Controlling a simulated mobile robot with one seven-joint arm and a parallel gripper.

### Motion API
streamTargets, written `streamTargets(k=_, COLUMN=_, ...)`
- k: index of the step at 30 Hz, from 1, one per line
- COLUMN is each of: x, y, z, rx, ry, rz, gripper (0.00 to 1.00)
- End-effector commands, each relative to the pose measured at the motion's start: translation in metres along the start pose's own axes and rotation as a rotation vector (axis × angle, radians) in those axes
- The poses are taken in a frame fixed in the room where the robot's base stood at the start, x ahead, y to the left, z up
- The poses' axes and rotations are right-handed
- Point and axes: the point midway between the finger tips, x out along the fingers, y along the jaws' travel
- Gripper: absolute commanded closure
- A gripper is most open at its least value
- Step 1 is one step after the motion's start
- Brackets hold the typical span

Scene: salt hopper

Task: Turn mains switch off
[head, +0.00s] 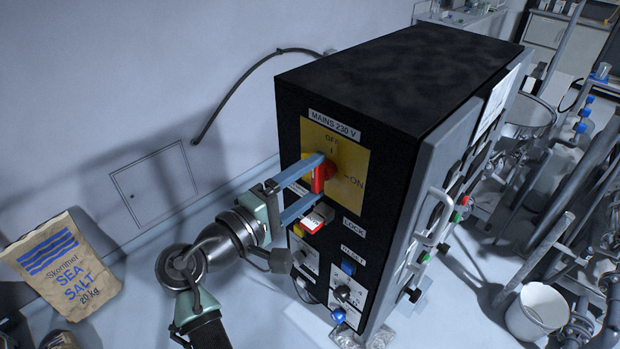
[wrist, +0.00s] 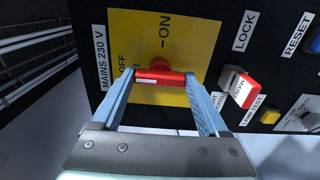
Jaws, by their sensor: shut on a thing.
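The mains switch is a red rotary handle (head: 319,176) on a yellow plate (head: 349,165) on the front of a black cabinet, under a "MAINS 230 V" label. "OFF" is at the plate's top and "ON" at its right. My gripper (head: 323,181) reaches the handle from the lower left, with its two blue fingers at the handle's ends. In the wrist view the red handle (wrist: 160,75) lies between the fingertips (wrist: 159,76). It runs roughly along the line toward the "OFF" mark on the left, not toward "ON". The fingers hide its ends.
Below the switch are a red-and-white tag (head: 315,219) by the "LOCK" label, a blue reset button (head: 348,268) and small knobs. A sea salt sack (head: 62,265) stands at the left. A white bucket (head: 538,312) and pipework stand at the right.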

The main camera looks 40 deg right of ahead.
Motion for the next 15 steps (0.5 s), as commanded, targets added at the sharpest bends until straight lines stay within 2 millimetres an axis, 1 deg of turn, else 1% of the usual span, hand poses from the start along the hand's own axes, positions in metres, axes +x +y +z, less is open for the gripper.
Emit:
streamTargets(k=5, x=-0.0006, y=0.0005, z=-0.001, rx=-0.004, ry=0.003, rz=0.002, gripper=0.78)
streamTargets(k=6, x=-0.0006, y=0.0005, z=-0.001, rx=-0.004, ry=0.003, rz=0.002, gripper=0.21)
streamTargets(k=8, x=-0.0006, y=0.0005, z=-0.0009, rx=-0.004, ry=0.003, rz=0.002, gripper=0.1)
streamTargets(k=9, x=-0.0006, y=0.0004, z=-0.0008, rx=-0.004, ry=0.003, rz=0.002, gripper=0.03)
streamTargets(k=10, x=-0.0006, y=0.0004, z=-0.0008, rx=-0.003, ry=0.002, rz=0.002, gripper=0.0)
streamTargets(k=15, x=-0.0004, y=0.0002, z=-0.0005, rx=-0.002, ry=0.001, rz=0.001, gripper=0.0)
